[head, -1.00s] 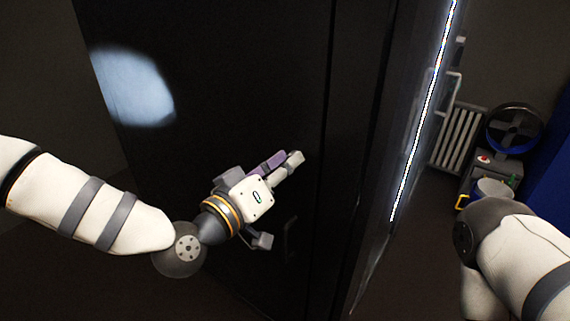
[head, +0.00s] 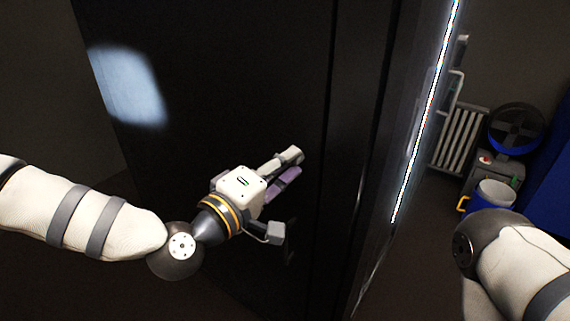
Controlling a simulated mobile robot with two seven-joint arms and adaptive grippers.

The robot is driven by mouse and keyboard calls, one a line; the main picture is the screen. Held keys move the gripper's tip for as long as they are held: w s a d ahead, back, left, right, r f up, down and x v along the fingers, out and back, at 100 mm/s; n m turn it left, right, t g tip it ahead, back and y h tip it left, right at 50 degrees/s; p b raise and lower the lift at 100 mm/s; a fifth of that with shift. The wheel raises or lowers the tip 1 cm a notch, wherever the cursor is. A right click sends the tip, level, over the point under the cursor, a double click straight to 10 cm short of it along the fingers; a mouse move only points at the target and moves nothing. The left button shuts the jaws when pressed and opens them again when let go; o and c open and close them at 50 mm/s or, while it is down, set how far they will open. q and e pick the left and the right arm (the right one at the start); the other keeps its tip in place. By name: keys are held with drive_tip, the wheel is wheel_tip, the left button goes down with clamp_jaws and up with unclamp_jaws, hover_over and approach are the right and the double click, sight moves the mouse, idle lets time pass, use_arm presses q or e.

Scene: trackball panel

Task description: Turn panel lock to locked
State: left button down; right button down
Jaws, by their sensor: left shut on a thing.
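The black panel (head: 230,95) fills the middle of the head view. My left gripper (head: 290,165) reaches from the left to the panel's face, left of its vertical seam. It is shut, with its pale finger and a purple part close together at the panel. The panel lock is hidden at the fingertips, so I cannot make out its shape or position. My right arm shows at the lower right, but its gripper is not in view.
A bright light strip (head: 425,110) runs along the panel's right edge. A small dark handle-like shape (head: 290,243) sits below my left gripper.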

idle(0.5)
use_arm(q)
drive_tip(key=c, duration=1.4)
unclamp_jaws()
drive_tip(key=v, duration=1.2)
